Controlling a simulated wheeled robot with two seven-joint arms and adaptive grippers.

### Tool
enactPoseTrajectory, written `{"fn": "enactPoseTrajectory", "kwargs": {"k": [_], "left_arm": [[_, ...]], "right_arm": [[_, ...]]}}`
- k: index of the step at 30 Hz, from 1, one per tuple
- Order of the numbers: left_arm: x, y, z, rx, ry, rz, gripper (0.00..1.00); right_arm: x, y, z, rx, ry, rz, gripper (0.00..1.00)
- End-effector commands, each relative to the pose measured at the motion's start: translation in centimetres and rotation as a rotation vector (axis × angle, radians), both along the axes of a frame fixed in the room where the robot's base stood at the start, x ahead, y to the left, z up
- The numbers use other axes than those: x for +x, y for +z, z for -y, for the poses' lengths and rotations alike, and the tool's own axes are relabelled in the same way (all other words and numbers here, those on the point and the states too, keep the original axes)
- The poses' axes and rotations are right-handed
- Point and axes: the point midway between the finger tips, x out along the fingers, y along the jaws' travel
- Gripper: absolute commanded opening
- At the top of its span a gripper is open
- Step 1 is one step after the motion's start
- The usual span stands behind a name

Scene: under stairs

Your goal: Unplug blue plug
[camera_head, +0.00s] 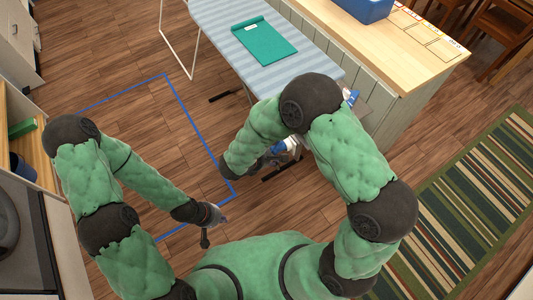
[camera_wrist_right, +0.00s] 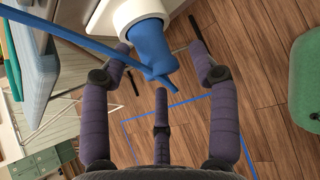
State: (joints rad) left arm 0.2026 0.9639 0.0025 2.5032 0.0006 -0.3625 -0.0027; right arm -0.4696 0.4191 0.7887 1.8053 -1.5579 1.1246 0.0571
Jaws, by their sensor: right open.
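The blue plug (camera_wrist_right: 150,50) sits in a round white socket (camera_wrist_right: 141,12) in the right wrist view, with a blue cord (camera_wrist_right: 62,30) running off to the upper left. My right gripper (camera_wrist_right: 158,50) is open, with its fingers on either side of the plug and a third finger below it. I cannot tell whether any finger touches the plug. In the head view my right gripper (camera_head: 265,161) is partly hidden by my arm, beside small blue and white parts below the ironing board. My left gripper (camera_head: 208,226) hangs low at the left; its finger opening is unclear.
A striped ironing board (camera_head: 215,12) carrying a green clipboard (camera_head: 264,41) stands ahead, next to a wood-topped counter (camera_head: 415,55) with a blue bin (camera_head: 365,8). A blue outline (camera_head: 190,110) marks clear floor at the left. A striped rug (camera_head: 470,200) lies right.

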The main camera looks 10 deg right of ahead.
Motion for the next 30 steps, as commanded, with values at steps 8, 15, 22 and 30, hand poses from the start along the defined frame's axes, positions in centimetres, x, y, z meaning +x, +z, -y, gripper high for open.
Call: {"fn": "enactPoseTrajectory", "kwargs": {"k": [8,15,22,30], "left_arm": [[0.00,-0.19,-0.01,0.000,0.000,0.000,0.00],[0.00,-0.18,0.00,0.000,0.000,0.000,0.00],[0.00,-0.19,-0.01,0.000,0.000,0.000,0.00],[0.00,-0.21,0.00,0.000,0.000,0.000,0.00]], "right_arm": [[0.37,-0.48,0.44,0.000,0.001,0.001,0.61],[0.34,-0.47,0.44,0.000,0.001,0.001,0.36],[0.17,-0.65,0.43,0.000,0.001,-0.005,0.07],[-0.03,-0.86,0.46,0.002,0.001,-0.010,0.00]]}}
